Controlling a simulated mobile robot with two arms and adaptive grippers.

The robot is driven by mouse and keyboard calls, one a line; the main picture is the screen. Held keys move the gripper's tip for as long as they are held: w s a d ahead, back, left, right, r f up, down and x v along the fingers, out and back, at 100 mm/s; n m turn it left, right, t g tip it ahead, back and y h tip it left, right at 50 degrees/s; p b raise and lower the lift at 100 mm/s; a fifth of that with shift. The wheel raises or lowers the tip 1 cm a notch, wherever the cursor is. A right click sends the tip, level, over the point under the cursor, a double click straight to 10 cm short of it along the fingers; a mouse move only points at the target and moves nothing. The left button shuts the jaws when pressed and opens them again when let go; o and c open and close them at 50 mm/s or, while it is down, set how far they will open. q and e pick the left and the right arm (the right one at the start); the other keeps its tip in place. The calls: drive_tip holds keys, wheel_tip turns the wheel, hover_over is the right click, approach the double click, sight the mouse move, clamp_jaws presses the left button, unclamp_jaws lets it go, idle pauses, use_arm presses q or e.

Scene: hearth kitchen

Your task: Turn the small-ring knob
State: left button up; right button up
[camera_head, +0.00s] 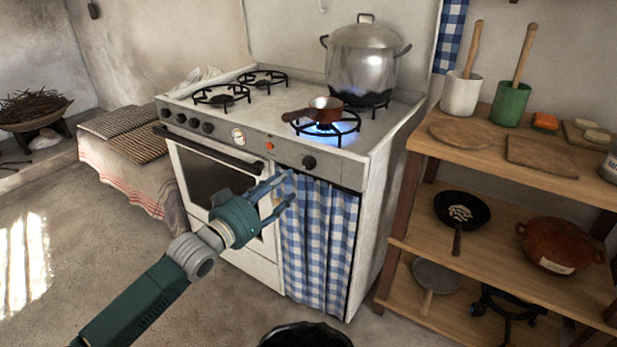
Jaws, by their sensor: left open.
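The white stove (262,170) has a front panel with several black knobs at its left end, one of them a knob (207,127) beside the white dial (238,136). A separate black knob (309,162) sits at the right, past a small red light (269,146). I cannot tell from markings which knob is the small-ring one. The front right burner (340,136) burns with a blue flame under a small brown pot (325,109). My left gripper (288,190) is open and empty, in front of the stove, below and left of the right knob, apart from it. My right gripper is not in view.
A big steel pot (364,62) stands on the back right burner. A blue checked curtain (318,240) hangs under the right knob. The oven door handle (205,148) sticks out at the left. A wooden shelf (430,146) with kitchenware stands at the right.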

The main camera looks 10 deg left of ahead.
sight(306, 165)
use_arm(q)
drive_tip(key=b+x, duration=0.1)
drive_tip(key=x, duration=0.8)
drive_tip(key=shift+w+r, duration=0.1)
drive_tip(key=shift+w, duration=0.05)
drive_tip(key=shift+w+d+b, duration=0.3)
drive_tip(key=shift+w+b, duration=0.05)
drive_tip(key=shift+w, duration=0.2)
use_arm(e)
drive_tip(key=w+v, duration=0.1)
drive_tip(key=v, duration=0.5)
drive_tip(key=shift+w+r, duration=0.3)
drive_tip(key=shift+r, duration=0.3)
use_arm(q)
drive_tip(key=c, duration=1.2)
drive_tip(key=shift+o, duration=0.2)
